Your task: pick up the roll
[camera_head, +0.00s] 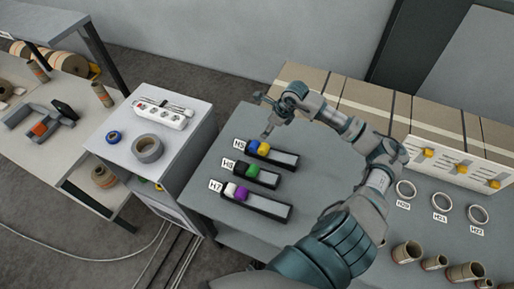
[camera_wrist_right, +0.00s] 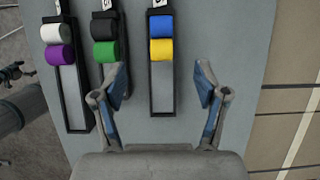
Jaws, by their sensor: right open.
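Small rolls lie in pairs in three narrow dark trays on the grey table. The tray labelled H5 (camera_head: 285,159) holds a blue roll (camera_wrist_right: 161,25) and a yellow roll (camera_wrist_right: 161,51). The middle tray holds a green roll (camera_wrist_right: 105,51) and a black roll (camera_wrist_right: 104,28). The H7 tray holds a white roll (camera_wrist_right: 54,33) and a purple roll (camera_wrist_right: 60,54). My right gripper (camera_head: 262,116) is open and empty by the H5 tray; in its wrist view its fingers (camera_wrist_right: 160,78) are on either side of that tray, short of the yellow roll. A jaw-like part (camera_wrist_right: 14,73), perhaps my left gripper, shows at the left edge.
A white cabinet (camera_head: 195,108) at left carries a power strip (camera_head: 163,114), a grey tape roll (camera_head: 147,148) and a small blue roll (camera_head: 113,137). Rings (camera_head: 440,201) and brown tubes (camera_head: 406,252) lie at right. Cardboard boxes (camera_head: 365,98) line the back.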

